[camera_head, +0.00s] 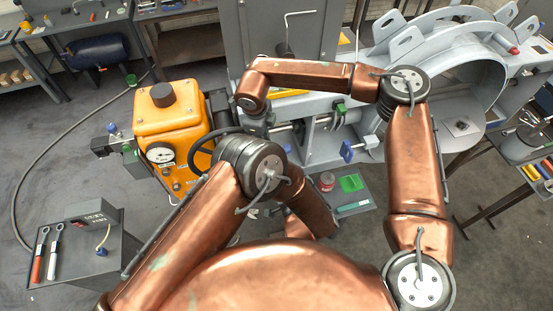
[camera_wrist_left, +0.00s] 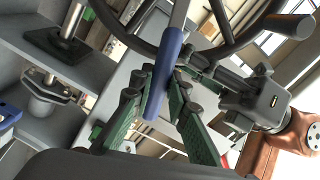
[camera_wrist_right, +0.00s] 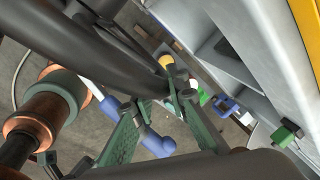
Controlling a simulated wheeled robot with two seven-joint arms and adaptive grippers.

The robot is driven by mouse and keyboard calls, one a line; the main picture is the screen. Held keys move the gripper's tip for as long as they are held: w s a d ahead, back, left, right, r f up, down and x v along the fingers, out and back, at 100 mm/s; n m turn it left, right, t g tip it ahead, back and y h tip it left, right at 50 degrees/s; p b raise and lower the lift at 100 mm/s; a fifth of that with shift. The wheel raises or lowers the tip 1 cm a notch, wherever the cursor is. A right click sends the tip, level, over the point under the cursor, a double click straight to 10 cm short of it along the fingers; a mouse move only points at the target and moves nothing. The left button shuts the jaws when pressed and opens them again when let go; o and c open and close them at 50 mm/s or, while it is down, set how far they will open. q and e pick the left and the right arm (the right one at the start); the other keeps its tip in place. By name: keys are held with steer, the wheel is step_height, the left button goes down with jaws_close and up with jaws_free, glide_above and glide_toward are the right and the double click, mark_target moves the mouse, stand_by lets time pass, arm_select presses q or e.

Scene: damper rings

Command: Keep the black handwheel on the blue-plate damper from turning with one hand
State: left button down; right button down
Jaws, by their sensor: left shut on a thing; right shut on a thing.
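The black handwheel (camera_head: 200,150) shows partly in the head view, beside the orange unit and largely behind my arms. Its thick rim (camera_wrist_right: 95,50) crosses the right wrist view. My right gripper (camera_wrist_right: 155,95) is shut on the rim; the exact contact is partly hidden. In the left wrist view, my left gripper (camera_wrist_left: 158,88) is shut on a blue grip (camera_wrist_left: 165,70) on a metal lever, with the handwheel (camera_wrist_left: 225,45) behind it. My right gripper (camera_wrist_left: 255,100) also shows there, at the wheel. Both fingertips are hidden in the head view.
An orange unit with a gauge (camera_head: 172,125) stands left of the wheel. The pale grey-blue damper housing (camera_head: 455,75) fills the right. A small grey stand (camera_head: 90,245) holds two tools at lower left. Open floor (camera_head: 65,140) lies at the left, crossed by a hose.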

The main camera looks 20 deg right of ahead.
arm_select(q)
steer(key=shift+w+r, duration=0.1)
steer(key=shift+w, duration=1.15)
stand_by(0.9)
steer(key=shift+w, duration=0.15)
steer(key=c, duration=1.8)
jaws_free()
steer(key=shift+o, duration=0.2)
steer(key=shift+c, duration=0.3)
steer(key=c, duration=0.4)
steer(key=shift+o, duration=0.2)
